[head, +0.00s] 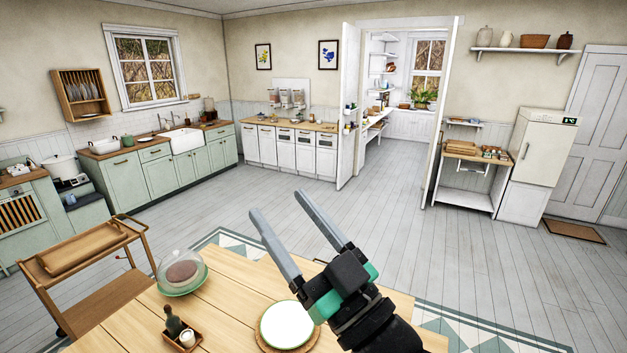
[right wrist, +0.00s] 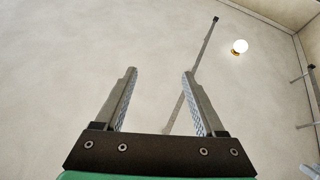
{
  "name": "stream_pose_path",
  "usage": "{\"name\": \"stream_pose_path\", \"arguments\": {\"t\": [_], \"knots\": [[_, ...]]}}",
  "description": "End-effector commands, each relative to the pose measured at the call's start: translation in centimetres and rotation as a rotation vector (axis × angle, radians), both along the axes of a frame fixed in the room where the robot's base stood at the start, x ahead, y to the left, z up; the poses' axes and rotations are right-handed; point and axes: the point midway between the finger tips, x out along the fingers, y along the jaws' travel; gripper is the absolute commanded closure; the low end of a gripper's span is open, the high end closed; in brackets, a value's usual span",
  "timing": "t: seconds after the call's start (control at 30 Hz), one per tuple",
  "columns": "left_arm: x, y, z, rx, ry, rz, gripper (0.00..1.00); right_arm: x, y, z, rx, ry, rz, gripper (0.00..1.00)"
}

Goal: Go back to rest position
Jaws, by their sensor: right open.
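My right gripper (head: 275,215) is raised above the wooden dining table (head: 228,290) in the head view, its two grey fingers spread apart. In the right wrist view the fingers (right wrist: 160,85) also stand apart with nothing between them, and the camera faces the ceiling. My left gripper does not show in either view.
On the table are a plate (head: 287,324) on a round board, a glass-covered dish (head: 182,274) and a small wooden caddy (head: 182,336) with a bottle. A wooden cart (head: 85,265) stands left of the table. The floor (head: 400,240) beyond is clear.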

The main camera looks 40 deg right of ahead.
Motion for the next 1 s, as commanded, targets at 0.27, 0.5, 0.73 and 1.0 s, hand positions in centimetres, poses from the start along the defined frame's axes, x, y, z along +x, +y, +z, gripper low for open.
{"name": "stream_pose_path", "arguments": {"t": [0.27, 0.5, 0.73, 1.0], "knots": [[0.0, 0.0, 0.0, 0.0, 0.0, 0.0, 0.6, -8.6, 3.6, 12.3, 0.074, -0.349, 0.117, 0.28], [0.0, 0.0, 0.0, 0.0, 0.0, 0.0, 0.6, -8.8, 3.6, 12.4, 0.076, -0.355, 0.118, 0.28], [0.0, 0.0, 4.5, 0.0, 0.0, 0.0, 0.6, -8.7, 3.6, 16.9, 0.076, -0.353, 0.117, 0.28], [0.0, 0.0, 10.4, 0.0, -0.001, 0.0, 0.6, -8.7, 3.5, 22.7, 0.075, -0.352, 0.116, 0.28]]}}
